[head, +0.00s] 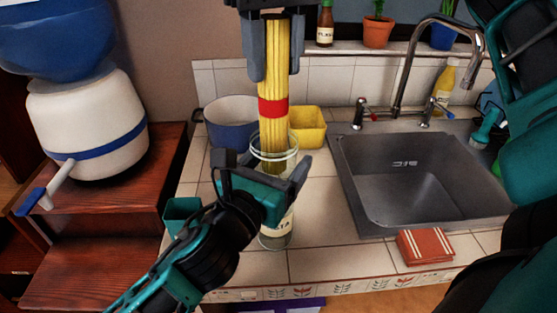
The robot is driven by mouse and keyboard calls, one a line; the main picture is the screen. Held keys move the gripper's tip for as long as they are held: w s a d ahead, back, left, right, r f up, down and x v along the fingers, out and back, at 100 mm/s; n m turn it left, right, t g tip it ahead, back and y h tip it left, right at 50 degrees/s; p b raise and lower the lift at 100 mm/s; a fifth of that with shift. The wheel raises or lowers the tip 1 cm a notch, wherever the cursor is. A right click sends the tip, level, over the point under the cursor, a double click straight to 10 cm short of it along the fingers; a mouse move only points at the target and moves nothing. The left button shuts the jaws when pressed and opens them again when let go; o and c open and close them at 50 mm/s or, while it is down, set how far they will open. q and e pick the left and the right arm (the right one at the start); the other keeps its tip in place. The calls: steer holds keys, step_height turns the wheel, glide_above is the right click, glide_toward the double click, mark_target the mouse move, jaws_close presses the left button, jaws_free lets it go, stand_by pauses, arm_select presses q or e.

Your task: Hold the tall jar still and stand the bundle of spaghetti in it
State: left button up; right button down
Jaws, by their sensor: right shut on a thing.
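The clear tall jar (289,151) stands upright on the tiled counter, with a pale label low on its front. My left gripper (263,168) is at the jar's upper part, its fingers spread on either side and wider than the glass; its hand hides much of the jar. My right gripper (273,66) comes from the top, shut on the yellow spaghetti bundle (273,88), which has a red band. The bundle hangs nearly upright, and its lower end overlaps the jar's mouth in view. I cannot tell how far inside it is.
A blue pot (229,122) and a yellow container (308,128) stand behind the jar. A grey sink (420,185) with a tap (405,75) is to the right. A red-brown block-like item (425,246) lies at the front edge. Counter between jar and sink is clear.

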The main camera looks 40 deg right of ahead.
mark_target(274, 17)
steer(key=shift+f, duration=2.95)
steer(key=c, duration=0.6)
jaws_free()
steer(key=shift+o, duration=0.2)
step_height(274, 17, up, 12)
steer(key=shift+s+r, duration=0.1)
arm_select(q)
steer(key=o, duration=1.1)
